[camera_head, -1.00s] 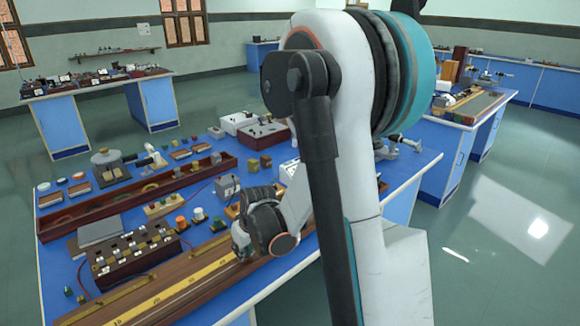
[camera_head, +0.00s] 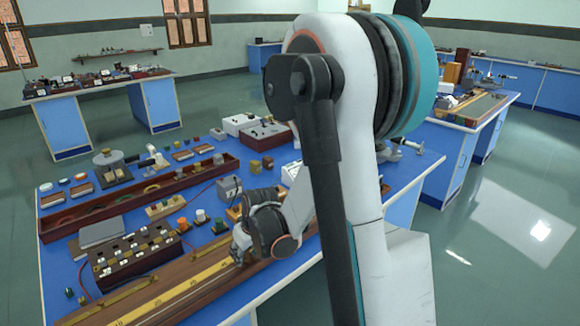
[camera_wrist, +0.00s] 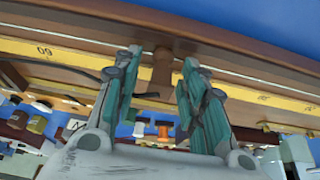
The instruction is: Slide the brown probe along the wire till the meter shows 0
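The brown probe (camera_wrist: 162,70) shows in the wrist view as a small upright peg at the long wooden board, between the two fingers of my gripper (camera_wrist: 161,66). The fingers stand apart with a narrow gap on each side of the probe. The thin wire (camera_wrist: 60,37) runs along the board beside the yellow scale (camera_wrist: 68,55), which carries a "60" mark to the left. In the head view the wooden board (camera_head: 205,285) lies along the bench's front edge, and my wrist hides the probe there. I cannot make out a meter reading in either view.
A dark box with pale-topped parts (camera_head: 130,255) stands behind the board at left. A grey box (camera_head: 229,187) and small coloured-top pieces (camera_head: 200,215) sit beyond it. A long brown tray (camera_head: 140,195) crosses the bench behind these. Open floor (camera_head: 480,200) lies right of the bench.

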